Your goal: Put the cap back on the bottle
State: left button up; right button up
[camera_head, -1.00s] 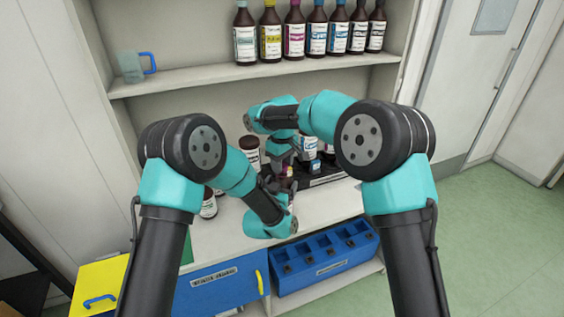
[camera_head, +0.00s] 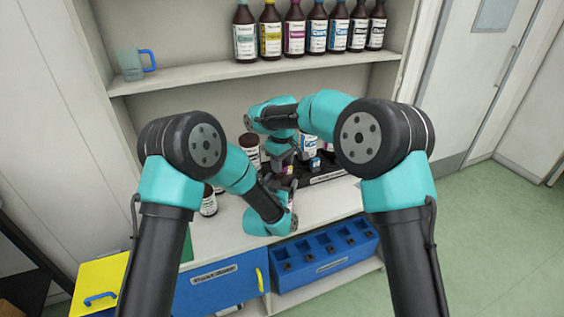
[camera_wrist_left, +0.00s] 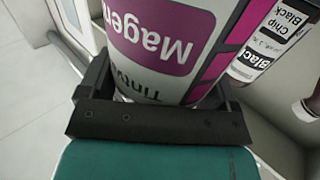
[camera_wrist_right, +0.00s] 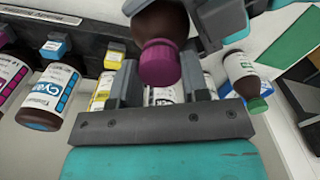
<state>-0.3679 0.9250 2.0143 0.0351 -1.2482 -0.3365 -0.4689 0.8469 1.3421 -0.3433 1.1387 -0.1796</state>
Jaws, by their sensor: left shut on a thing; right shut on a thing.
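My left gripper (camera_wrist_left: 160,90) is shut on the brown bottle with the Magenta label (camera_wrist_left: 165,30). Its label fills the left wrist view. My right gripper (camera_wrist_right: 158,80) is shut on the magenta cap (camera_wrist_right: 160,65), with a finger on either side. In the right wrist view the cap sits against the end of the brown bottle (camera_wrist_right: 157,22), apparently in line with it. I cannot tell whether the cap is seated on the neck. In the head view the two grippers meet close together above the counter, and my arms hide most of the bottle.
Other bottles stand on the counter, including a cyan one (camera_wrist_right: 45,98) and a green-capped one (camera_wrist_right: 243,75). A dark tray (camera_head: 328,176) lies at the back. A blue compartment rack (camera_head: 325,262) sits below the front edge. A mug (camera_head: 132,64) and several bottles stand on the shelf.

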jog(key=shift+f, duration=0.2)
pick_arm(q)
jog(key=c, duration=0.4)
jog(key=shift+c, duration=0.2)
pick_arm(e)
jog(key=m, duration=1.5)
jog(key=shift+a+m, duration=0.1)
jog(key=shift+m, duration=0.3)
jog(key=m, duration=1.2)
jog(key=shift+m, duration=0.4)
jog(key=m, duration=0.7)
jog(key=shift+w, duration=0.1)
